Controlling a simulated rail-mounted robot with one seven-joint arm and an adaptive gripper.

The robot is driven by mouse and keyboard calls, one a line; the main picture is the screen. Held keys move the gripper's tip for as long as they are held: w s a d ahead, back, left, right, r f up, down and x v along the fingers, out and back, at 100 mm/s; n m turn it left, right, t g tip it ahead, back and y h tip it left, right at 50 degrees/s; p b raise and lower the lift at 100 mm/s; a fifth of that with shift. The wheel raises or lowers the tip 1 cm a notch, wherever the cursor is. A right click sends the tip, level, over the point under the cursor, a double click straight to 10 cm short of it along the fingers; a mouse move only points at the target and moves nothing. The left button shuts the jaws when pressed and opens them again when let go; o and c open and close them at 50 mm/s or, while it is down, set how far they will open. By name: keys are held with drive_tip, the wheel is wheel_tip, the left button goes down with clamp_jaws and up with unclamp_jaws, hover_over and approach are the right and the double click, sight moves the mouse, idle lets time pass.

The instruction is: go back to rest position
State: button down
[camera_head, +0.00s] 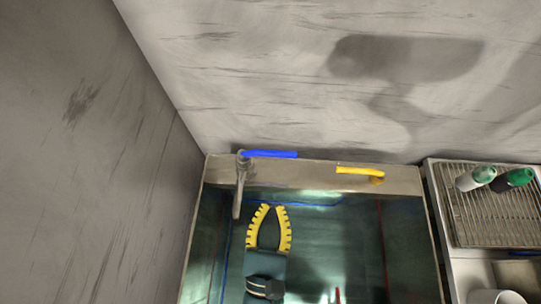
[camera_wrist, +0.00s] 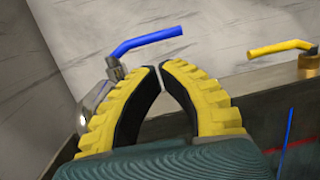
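My gripper (camera_head: 270,206) has two yellow ribbed fingers and shows over the sink basin in the head view, pointing toward the back wall. In the wrist view the fingertips (camera_wrist: 160,68) nearly meet, with only a narrow slit between them. Nothing is held between the fingers. The tips are apart from the blue lever (camera_head: 270,154) and the yellow lever (camera_head: 360,171), which lie beyond them. No rest position is marked in view.
The blue lever sits on a metal tap (camera_head: 239,185) at the basin's back left. The basin (camera_head: 340,240) has dark walls with blue and red lines. A wire rack (camera_head: 480,225) at right holds two green-capped bottles (camera_head: 478,178). Grey walls close the left and back.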

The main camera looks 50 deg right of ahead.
drive_tip(key=shift+p+v, duration=0.3)
drive_tip(key=shift+v, duration=1.95)
drive_tip(key=shift+d, duration=0.1)
drive_tip(key=w+d+r+m+t+y+p, duration=0.1)
drive_tip(key=w+d+r+m+y, duration=0.15)
drive_tip(key=w+r+m, duration=0.35)
drive_tip(key=w+d+r+m+y+p, duration=0.1)
drive_tip(key=w+d+r+m, duration=0.4)
drive_tip(key=r, duration=0.4)
drive_tip(key=w+d+r+m+t+y+p, duration=0.1)
drive_tip(key=w+d+r+m+y, duration=0.15)
drive_tip(key=r+m, duration=0.5)
drive_tip(key=w+a+r+m+t+y, duration=0.2)
drive_tip(key=a+r+m+t+y, duration=0.65)
drive_tip(key=a+r, duration=0.45)
wheel_tip(320, 180, up, 38)
drive_tip(key=d+n+y+p, duration=0.1)
drive_tip(key=p, duration=3.6)
drive_tip(key=shift+w+r+n+p, duration=0.2)
drive_tip(key=shift+w+n+p, duration=0.05)
drive_tip(key=shift+n+p, duration=0.15)
